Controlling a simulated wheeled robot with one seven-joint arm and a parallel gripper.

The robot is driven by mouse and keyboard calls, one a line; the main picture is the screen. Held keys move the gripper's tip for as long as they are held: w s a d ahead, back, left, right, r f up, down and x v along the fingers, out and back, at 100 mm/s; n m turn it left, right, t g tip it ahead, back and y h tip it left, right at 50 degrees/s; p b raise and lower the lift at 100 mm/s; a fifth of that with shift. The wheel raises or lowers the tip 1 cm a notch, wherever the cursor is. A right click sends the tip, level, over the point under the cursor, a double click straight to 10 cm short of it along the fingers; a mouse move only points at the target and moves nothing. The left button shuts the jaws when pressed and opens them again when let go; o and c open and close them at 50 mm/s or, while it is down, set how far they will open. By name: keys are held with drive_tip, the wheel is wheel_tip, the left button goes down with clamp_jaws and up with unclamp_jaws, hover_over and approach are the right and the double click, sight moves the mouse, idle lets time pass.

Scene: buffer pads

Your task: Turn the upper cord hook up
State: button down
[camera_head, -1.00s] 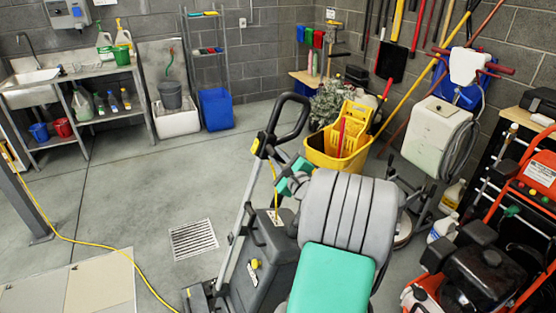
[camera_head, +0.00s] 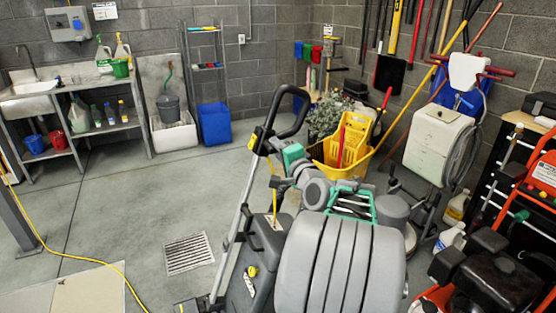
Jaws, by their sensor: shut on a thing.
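The grey walk-behind floor machine (camera_head: 262,262) stands in the middle, with a tall black loop handle (camera_head: 292,122). The upper cord hook (camera_head: 264,146) is a small dark part below the loop, next to a yellow piece; its exact angle is too small to tell. A yellow cord hangs down from there. My gripper (camera_head: 271,150) reaches in from the right, behind my grey and green arm links. It is shut on the upper cord hook; its fingertips are small and partly hidden. A yellow part (camera_head: 251,271) shows lower on the machine's body.
A yellow mop bucket (camera_head: 343,152) stands close behind my arm. A white tank machine (camera_head: 437,135) and an orange-framed engine machine (camera_head: 490,270) crowd the right. A floor drain (camera_head: 188,253) lies left of the machine.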

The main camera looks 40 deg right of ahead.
drive_tip(key=n+b, duration=0.3)
drive_tip(key=b, duration=0.1)
drive_tip(key=shift+a+f+n+b, duration=0.1)
drive_tip(key=shift+f+n+b, duration=0.05)
drive_tip(key=shift+n+b, duration=0.2)
drive_tip(key=n+b, duration=0.3)
drive_tip(key=b, duration=0.1)
drive_tip(key=shift+w+a+n, duration=0.1)
drive_tip(key=shift+n, duration=0.25)
drive_tip(key=n+b, duration=0.2)
drive_tip(key=r+n+b, duration=0.1)
drive_tip(key=n+b, duration=0.1)
drive_tip(key=b, duration=0.1)
drive_tip(key=shift+a, duration=0.2)
drive_tip(key=shift+r+n, duration=0.15)
drive_tip(key=shift+n, duration=0.15)
drive_tip(key=c, duration=1.3)
unclamp_jaws()
